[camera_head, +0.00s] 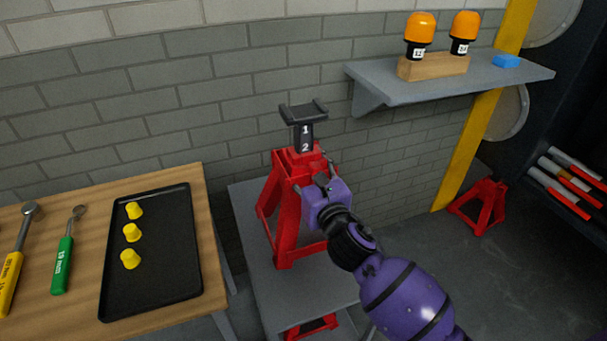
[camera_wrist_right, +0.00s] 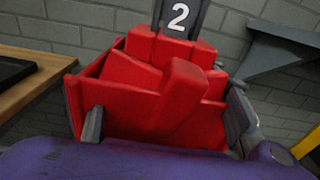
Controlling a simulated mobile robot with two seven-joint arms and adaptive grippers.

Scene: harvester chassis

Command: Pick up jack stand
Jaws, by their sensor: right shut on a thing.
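A red jack stand (camera_head: 286,218) stands upright on a grey table (camera_head: 245,212) against the brick wall. Its dark post carries the numbers 1 and 2 and a black saddle on top. My right gripper (camera_head: 314,178) is shut on the upper part of its red frame, from the front right. In the right wrist view the red frame (camera_wrist_right: 140,105) fills the space between my two fingers (camera_wrist_right: 166,122), with the post marked 2 rising behind. I cannot tell whether its feet touch the table. My left gripper is not in view.
A wooden bench (camera_head: 85,216) with a black tray (camera_head: 170,260) is on the left. A wall shelf (camera_head: 460,80) with orange-topped items is at the upper right. Another red stand (camera_head: 482,205) is on the floor at right; red parts (camera_head: 312,326) show under the table.

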